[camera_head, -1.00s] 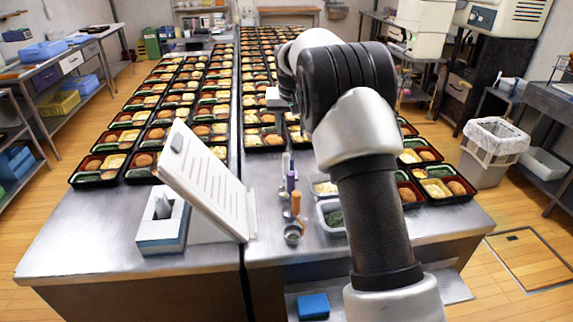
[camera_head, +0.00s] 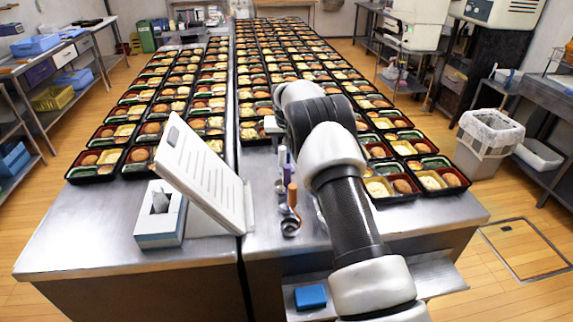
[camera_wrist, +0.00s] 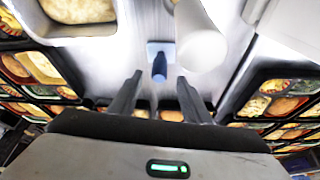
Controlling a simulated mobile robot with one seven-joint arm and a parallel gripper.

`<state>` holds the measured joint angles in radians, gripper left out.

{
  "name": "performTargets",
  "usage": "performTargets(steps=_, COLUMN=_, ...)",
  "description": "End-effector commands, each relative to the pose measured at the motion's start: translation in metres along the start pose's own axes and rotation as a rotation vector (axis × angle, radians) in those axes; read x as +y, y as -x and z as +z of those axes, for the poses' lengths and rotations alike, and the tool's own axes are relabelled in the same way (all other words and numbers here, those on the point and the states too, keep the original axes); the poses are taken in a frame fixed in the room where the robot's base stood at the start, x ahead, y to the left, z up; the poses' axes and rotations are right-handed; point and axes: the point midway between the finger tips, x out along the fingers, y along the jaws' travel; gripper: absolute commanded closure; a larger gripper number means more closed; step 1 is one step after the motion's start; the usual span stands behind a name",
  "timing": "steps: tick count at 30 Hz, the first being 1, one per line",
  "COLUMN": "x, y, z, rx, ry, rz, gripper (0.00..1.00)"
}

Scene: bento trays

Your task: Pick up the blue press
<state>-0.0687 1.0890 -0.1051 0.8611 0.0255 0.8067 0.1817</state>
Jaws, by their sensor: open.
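The blue press (camera_wrist: 159,67) shows in the wrist view as a blue handle on a flat grey-blue square plate. It stands on the steel counter, ahead of my gripper (camera_wrist: 158,97) and roughly centred between its fingers. The fingers are open and apart, with nothing held between them. In the head view my arm reaches over the counter, and its end is near the tools behind the white board; the fingertips cannot be made out there.
A white cylinder (camera_wrist: 201,38) stands close beside the press. In the head view, an orange-handled ladle (camera_head: 292,197) and a purple-handled tool (camera_head: 291,175) are left of my arm. A tilted white board (camera_head: 200,175) stands further left. Rows of bento trays (camera_head: 95,165) fill the back.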

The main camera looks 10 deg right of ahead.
Motion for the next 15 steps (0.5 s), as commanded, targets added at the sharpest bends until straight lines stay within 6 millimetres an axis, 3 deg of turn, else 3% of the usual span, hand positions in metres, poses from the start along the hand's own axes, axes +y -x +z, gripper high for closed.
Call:
performTargets(steps=7, x=0.002, y=-0.037, z=0.001, rx=-0.001, ry=0.000, rz=0.000, gripper=0.57)
performTargets(steps=15, x=0.002, y=-0.041, z=0.001, rx=0.000, ry=-0.001, rz=0.000, gripper=0.57)
